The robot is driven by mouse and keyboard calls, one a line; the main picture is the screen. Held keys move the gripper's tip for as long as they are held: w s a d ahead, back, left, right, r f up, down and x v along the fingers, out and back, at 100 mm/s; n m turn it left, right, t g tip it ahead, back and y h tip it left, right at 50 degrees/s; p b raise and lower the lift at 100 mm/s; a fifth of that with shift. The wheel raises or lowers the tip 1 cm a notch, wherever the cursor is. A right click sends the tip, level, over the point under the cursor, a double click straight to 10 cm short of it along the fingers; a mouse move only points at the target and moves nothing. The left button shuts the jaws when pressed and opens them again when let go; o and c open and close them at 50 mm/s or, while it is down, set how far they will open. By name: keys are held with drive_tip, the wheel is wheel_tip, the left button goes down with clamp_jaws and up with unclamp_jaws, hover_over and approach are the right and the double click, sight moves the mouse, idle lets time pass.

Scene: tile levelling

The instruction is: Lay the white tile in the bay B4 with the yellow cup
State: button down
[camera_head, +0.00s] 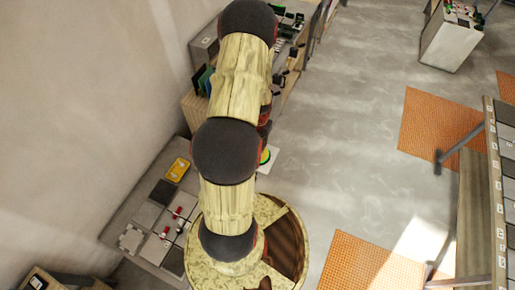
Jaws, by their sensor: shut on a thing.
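A white tile (274,158) shows in part just right of my arm, in the middle of the view. A yellow and green round thing (265,156), likely the yellow cup, is over it; my arm hides the rest of both. I cannot tell whether they touch. My gripper is hidden behind my arm links, so its fingers do not show. At the right edge stands a long bench (495,190) with small white labels along its edge and grey panels beside them. The labels are too small to read, so I cannot pick out bay B4.
A low table (117,238) at the lower left bears dark, grey and pale tiles, small red items and a yellow tray (178,169). A cluttered bench stands behind my arm. Orange mats (440,128) lie on the floor. The grey floor (335,150) between is clear.

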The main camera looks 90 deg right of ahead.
drive_tip(key=s+d+b, duration=0.4)
drive_tip(key=d, duration=0.6)
drive_tip(key=s+d+b, duration=0.3)
drive_tip(key=s+d, duration=0.2)
drive_tip(key=d, duration=0.4)
drive_tip(key=shift+s+d+b, duration=0.2)
drive_tip(key=shift+d+b, duration=0.15)
drive_tip(key=shift+d, duration=0.05)
idle(1.1)
drive_tip(key=shift+r, duration=0.1)
